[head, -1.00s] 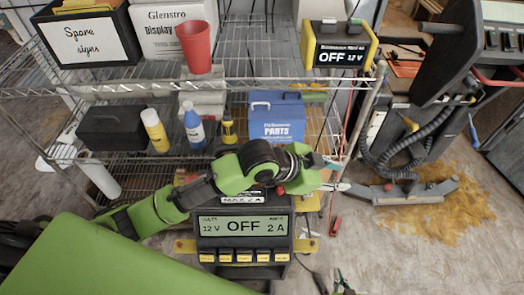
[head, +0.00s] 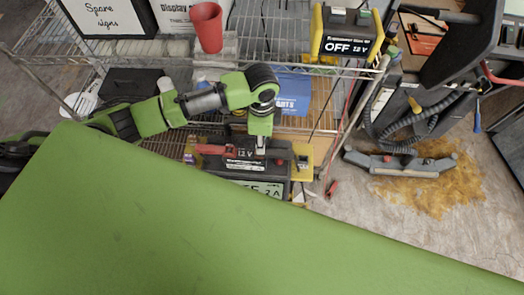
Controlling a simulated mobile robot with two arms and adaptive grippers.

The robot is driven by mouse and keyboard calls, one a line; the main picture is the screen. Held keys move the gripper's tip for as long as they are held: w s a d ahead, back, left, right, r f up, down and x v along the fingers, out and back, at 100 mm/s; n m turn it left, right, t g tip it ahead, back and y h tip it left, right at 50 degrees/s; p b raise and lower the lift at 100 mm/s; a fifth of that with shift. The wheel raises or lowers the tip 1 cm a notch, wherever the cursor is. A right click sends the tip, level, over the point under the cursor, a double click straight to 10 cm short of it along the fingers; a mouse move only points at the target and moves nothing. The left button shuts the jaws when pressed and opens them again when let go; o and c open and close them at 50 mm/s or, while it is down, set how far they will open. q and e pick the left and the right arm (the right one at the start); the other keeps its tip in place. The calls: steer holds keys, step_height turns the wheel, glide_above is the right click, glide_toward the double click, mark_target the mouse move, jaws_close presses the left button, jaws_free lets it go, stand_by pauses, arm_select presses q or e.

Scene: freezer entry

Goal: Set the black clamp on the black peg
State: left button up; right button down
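My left arm reaches in from the left, and its gripper (head: 261,147) points down at the top of the dark charger unit (head: 245,165), which bears a "12 V" label. A red clamp-like piece (head: 212,149) lies across the unit's top to the left of the gripper. A dark elongated piece (head: 282,153), possibly the black clamp, lies at or just right of the fingertips. I cannot tell whether the fingers hold it. The black peg cannot be made out. My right gripper is not in view.
My green body covers the lower view and part of the unit's display. A wire shelf holds a red cup (head: 207,27), a blue parts box (head: 292,93) and a yellow-black "OFF 12 V" device (head: 347,37). A small red item (head: 331,188) lies on the floor.

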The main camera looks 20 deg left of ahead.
mark_target(274, 154)
arm_select(q)
steer(key=f, duration=0.3)
steer(key=f+p, duration=0.1)
steer(key=f, duration=0.3)
steer(key=shift+a+f, duration=0.2)
steer(key=shift+f, duration=0.05)
steer(key=shift+c, duration=0.5)
steer(key=shift+w, duration=0.1)
jaws_close()
